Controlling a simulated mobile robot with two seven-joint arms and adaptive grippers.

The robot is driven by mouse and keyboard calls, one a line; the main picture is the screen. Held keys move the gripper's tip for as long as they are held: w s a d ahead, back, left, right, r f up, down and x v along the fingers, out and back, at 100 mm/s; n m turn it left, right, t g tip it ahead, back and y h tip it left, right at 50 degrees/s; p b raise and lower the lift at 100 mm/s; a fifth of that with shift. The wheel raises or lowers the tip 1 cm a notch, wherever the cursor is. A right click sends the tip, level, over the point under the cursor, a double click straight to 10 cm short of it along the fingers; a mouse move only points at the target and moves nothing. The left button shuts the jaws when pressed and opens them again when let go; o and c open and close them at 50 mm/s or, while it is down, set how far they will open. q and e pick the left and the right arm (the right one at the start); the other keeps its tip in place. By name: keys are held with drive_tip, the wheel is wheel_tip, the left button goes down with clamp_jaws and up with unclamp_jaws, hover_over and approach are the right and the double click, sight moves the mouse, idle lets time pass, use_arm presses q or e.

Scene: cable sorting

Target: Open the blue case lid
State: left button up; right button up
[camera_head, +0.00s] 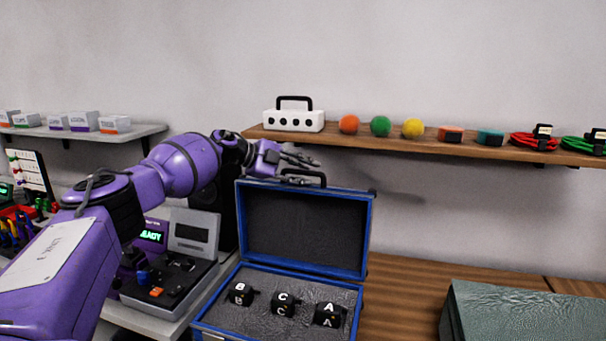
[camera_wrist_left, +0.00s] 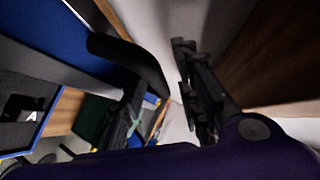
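The blue case (camera_head: 362,309) stands on the wooden table with its lid (camera_head: 304,232) raised nearly upright, dark lining facing me. In its dark foam sit black connectors marked B (camera_head: 241,294), C (camera_head: 284,304) and A (camera_head: 328,314). The lid's black handle (camera_head: 318,175) is at its top edge; it also shows as a dark curved bar in the left wrist view (camera_wrist_left: 135,58). My left gripper (camera_head: 300,167) is at the lid's top edge, beside the handle. My right gripper is not in view.
A wooden shelf (camera_head: 375,139) behind holds a white box (camera_head: 293,121), coloured balls, small blocks and cables. A grey-green box (camera_head: 525,315) is at right. A console with a screen (camera_head: 172,270) is left of the case. Bare table lies between case and right box.

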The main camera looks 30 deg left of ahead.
use_arm(q)
drive_tip(key=shift+f, duration=0.1)
drive_tip(key=shift+s+a, duration=0.3)
drive_tip(key=shift+a, duration=0.05)
drive_tip(key=v, duration=1.1)
drive_tip(key=shift+r, duration=0.35)
drive_tip(key=shift+d, duration=0.1)
